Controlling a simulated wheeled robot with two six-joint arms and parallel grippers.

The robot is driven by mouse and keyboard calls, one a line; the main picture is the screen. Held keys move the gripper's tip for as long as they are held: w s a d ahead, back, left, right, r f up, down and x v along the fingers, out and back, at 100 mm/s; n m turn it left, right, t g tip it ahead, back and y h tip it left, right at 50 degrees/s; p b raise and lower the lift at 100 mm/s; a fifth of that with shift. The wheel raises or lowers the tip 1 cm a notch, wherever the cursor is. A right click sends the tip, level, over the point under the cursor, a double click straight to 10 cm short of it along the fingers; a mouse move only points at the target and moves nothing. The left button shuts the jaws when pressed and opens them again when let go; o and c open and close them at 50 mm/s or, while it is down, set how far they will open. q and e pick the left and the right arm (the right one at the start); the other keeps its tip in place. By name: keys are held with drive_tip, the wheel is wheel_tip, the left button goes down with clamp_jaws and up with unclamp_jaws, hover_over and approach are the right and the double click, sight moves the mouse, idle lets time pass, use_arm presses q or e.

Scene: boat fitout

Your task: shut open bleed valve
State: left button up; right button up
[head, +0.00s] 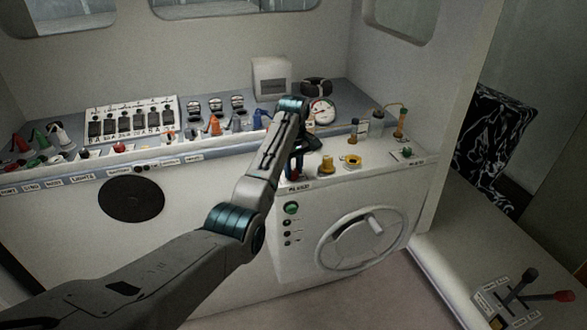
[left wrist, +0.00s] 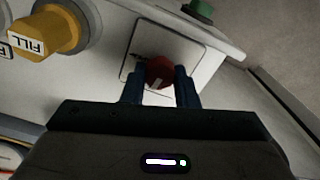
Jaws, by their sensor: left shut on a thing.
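A red valve knob (left wrist: 160,70) with a pale pointer mark sits on a square plate on the white console top, in the left wrist view. My left gripper (left wrist: 160,90) has its two dark fingers on either side of the knob and is shut on it. In the head view my left gripper (head: 294,165) reaches down to the console's front corner and mostly hides the knob. The label wording by the knob is not readable. My right gripper is in neither view.
A yellow knob labelled FILL (left wrist: 62,30) stands close to the red knob. In the head view a round gauge (head: 321,111), small fittings and a switch panel (head: 132,122) crowd the console. A steering wheel (head: 362,238) is on its front face. Levers (head: 525,290) stand lower right.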

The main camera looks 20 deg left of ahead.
use_arm(q)
drive_tip(key=shift+n, duration=0.6)
drive_tip(key=o, duration=1)
drive_tip(key=shift+a, duration=0.1)
